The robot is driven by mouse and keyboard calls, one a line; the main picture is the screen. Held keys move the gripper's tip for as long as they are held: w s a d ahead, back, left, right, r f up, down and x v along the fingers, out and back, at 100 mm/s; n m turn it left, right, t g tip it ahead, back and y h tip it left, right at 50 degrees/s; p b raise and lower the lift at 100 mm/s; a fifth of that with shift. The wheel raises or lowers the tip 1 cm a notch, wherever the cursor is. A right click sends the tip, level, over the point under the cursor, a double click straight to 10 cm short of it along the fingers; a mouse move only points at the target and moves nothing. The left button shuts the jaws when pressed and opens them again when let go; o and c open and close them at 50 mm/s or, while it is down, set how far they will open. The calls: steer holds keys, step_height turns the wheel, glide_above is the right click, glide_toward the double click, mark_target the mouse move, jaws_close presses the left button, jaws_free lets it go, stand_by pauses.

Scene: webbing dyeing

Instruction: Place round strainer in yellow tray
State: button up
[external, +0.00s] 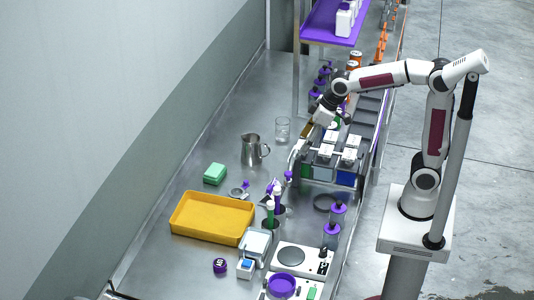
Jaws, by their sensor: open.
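The yellow tray (212,234) lies flat at the lower left of the steel table and looks empty. A small round metal item with a purple part, which looks like the round strainer (237,193), lies on the table just behind the tray's far edge, outside it.
Green sponges (215,174), a metal pitcher (251,150) and a glass beaker (282,130) stand behind the tray. A holder with purple- and green-topped tools (273,215) stands between tray and rack. A scale (301,259) and purple-capped jars (332,235) are at the front right.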

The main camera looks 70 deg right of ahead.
steer(key=w+a+f+n, duration=0.1)
steer(key=w+f, duration=0.2)
steer(key=w, duration=0.2)
steer(key=w+a+f, duration=0.2)
steer(key=w+f, duration=0.1)
steer(key=w, duration=0.3)
steer(key=n+g, duration=0.1)
glide_toward(236, 192)
steer(key=d, duration=0.1)
steer(key=shift+w+f+y, duration=0.1)
steer(key=shift+f+y, duration=0.3)
steer(key=shift+f, duration=0.05)
steer(key=shift+x, duration=1.25)
steer(key=shift+a+x, duration=0.15)
steer(key=shift+x, duration=1.15)
steer(key=shift+a+x, duration=0.2)
steer(key=shift+x, duration=1.15)
steer(key=shift+r, duration=0.1)
